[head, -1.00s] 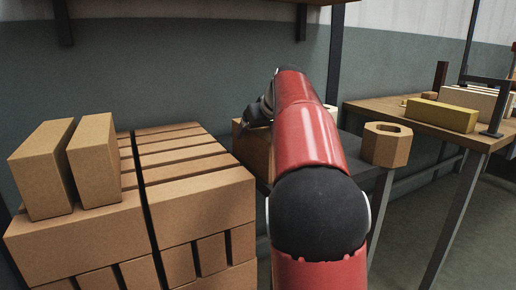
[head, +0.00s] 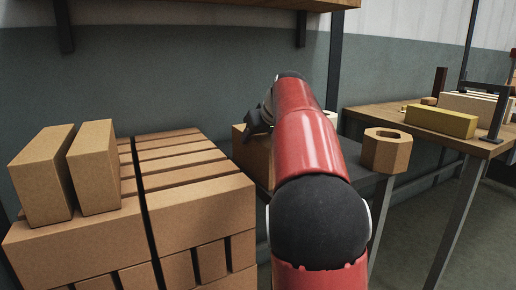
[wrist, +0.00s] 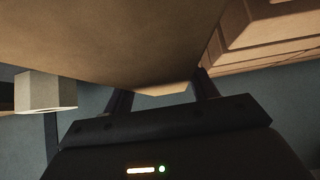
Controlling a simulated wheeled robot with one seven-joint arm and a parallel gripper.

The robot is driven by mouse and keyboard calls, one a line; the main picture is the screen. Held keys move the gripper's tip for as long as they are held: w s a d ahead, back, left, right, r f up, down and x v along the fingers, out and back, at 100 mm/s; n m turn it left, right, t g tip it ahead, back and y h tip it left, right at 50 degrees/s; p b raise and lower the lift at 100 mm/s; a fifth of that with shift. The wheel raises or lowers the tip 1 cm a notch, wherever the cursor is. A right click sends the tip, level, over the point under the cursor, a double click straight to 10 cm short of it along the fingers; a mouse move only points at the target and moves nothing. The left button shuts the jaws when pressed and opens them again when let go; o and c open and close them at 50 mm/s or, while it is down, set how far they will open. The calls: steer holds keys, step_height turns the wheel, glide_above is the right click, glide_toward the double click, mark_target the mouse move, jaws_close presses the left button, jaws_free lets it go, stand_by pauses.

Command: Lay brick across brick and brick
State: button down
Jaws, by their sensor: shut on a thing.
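Two tan bricks stand upright side by side on the left stack: the left brick (head: 42,178) and the right brick (head: 96,166), with a narrow gap between them. My gripper (head: 256,124) is beyond the stack, partly hidden behind my red arm. A tan brick (head: 254,155) shows below it, its right side hidden by my arm. In the wrist view a large brick (wrist: 110,40) fills the top, and my gripper (wrist: 162,97) is shut on it with one finger at each side. The held brick is to the right of the two upright bricks and apart from them.
An octagonal block with a hole (head: 386,150) sits right of my arm. A wooden table (head: 400,116) at right bears a yellow brick (head: 441,121). A shelf (head: 215,16) hangs above.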

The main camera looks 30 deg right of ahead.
steer(key=shift+r, duration=0.25)
step_height(320, 180, up, 20)
steer(key=p, duration=0.8)
steer(key=shift+f, duration=0.15)
steer(key=shift+s, duration=0.1)
